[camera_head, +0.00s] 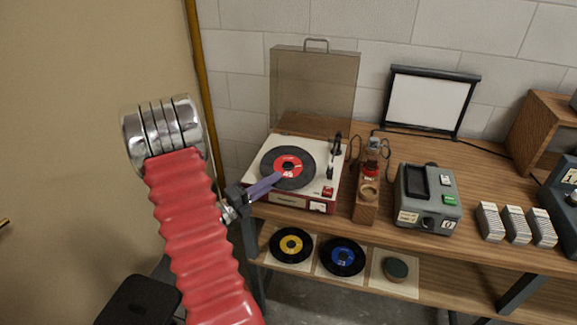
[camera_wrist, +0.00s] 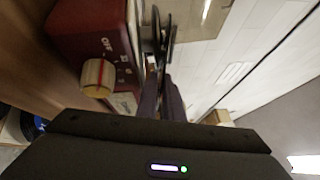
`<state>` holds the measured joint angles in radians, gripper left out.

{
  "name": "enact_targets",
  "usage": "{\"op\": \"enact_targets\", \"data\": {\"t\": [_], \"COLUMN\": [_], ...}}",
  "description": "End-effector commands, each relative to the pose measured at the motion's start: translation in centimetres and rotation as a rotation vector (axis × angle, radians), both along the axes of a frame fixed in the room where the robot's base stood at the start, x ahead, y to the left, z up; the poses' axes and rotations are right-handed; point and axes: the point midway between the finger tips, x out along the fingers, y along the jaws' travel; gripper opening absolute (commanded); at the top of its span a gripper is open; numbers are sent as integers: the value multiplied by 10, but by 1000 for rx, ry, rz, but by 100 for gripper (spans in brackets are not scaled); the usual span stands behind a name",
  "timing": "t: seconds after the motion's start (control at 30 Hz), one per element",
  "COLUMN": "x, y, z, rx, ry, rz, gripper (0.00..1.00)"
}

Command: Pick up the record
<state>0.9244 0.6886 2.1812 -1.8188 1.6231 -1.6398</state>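The record (camera_head: 296,154), black with a red label marked 45, lies on the red and white record player (camera_head: 255,156) under its raised smoky lid. My gripper (camera_head: 277,179) comes in from the left. Its purple fingers overlap the record's near left edge in the head view. In the wrist view the record shows nearly edge-on as a dark strip (camera_wrist: 157,32) beyond the fingertips (camera_wrist: 158,76). The fingers are close together there with a narrow gap. I cannot tell whether they touch or grip the record's edge.
A tonearm (camera_head: 332,160) stands right of the record. A wooden stand (camera_head: 366,205) and a grey slide viewer (camera_head: 428,198) are farther right. Two records, with yellow (camera_head: 291,245) and blue (camera_head: 342,257) labels, and a round dark pad (camera_head: 396,268) lie on the lower shelf.

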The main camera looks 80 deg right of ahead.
Motion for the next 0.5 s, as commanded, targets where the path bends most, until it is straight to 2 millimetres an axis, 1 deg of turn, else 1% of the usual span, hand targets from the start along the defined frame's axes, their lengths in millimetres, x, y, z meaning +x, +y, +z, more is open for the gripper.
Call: {"op": "enact_targets", "data": {"t": [0.07, 0.17, 0.5], "x": [-6, -8, -8], "y": [-6, -10, -10], "z": [1, 2, 2], "rx": [-1, -1, -1], "ry": [-1, 0, 0], "rz": [-2, 0, 1], "gripper": [7, 7, 7]}}
